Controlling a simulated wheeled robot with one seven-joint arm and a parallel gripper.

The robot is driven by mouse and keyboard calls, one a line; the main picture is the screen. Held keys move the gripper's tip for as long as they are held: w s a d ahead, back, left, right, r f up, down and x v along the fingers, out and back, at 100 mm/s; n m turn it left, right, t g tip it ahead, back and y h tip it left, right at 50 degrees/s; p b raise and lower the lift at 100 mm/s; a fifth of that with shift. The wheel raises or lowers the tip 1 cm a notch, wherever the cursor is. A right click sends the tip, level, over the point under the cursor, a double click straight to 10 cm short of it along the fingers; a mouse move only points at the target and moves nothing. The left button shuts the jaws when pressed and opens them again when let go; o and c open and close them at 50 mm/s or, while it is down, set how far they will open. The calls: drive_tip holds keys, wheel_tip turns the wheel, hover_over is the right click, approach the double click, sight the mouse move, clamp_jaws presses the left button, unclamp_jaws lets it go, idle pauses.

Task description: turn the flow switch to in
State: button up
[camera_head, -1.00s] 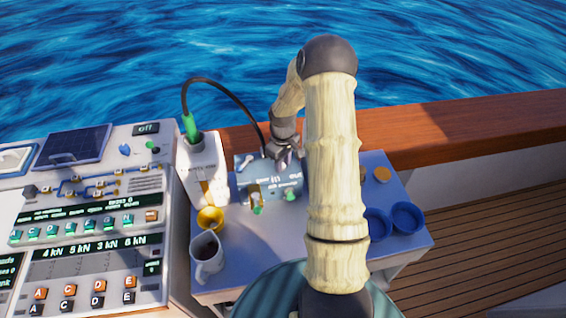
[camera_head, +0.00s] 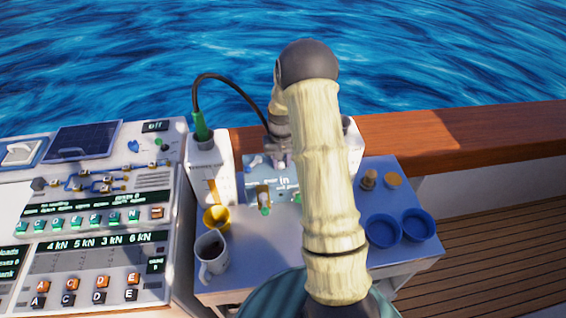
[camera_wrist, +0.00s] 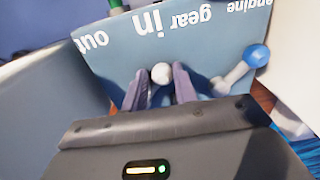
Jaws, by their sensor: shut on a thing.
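The flow switch (camera_wrist: 161,73) shows in the wrist view as a pale round knob on a short lever, at the edge of a blue-grey panel (camera_wrist: 190,58). The panel's words "out", "in", "gear" and "engine" appear upside down; the knob is nearest "in". My gripper (camera_wrist: 160,86) is shut on the switch, a finger on each side of the knob. A second lever with a blue ball end (camera_wrist: 256,56) stands to the right, apart from my fingers. In the head view the panel (camera_head: 257,184) is partly hidden by my arm, and my gripper (camera_head: 277,158) is at its back edge.
A white box (camera_head: 212,170) with a green plug and black cable stands left of the panel. A control console (camera_head: 95,210) is at the left.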

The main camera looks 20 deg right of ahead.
drive_tip(key=shift+w+a+r, duration=0.1)
drive_tip(key=shift+w+r, duration=0.15)
drive_tip(key=shift+w, duration=0.15)
drive_tip(key=o, duration=1)
drive_tip(key=shift+c, duration=0.2)
drive_tip(key=shift+s+f, duration=0.1)
drive_tip(key=shift+f, duration=0.05)
drive_tip(key=shift+r, duration=0.55)
wheel_tip(320, 180, up, 16)
drive_tip(key=b, duration=0.2)
drive_tip(key=shift+r, duration=0.15)
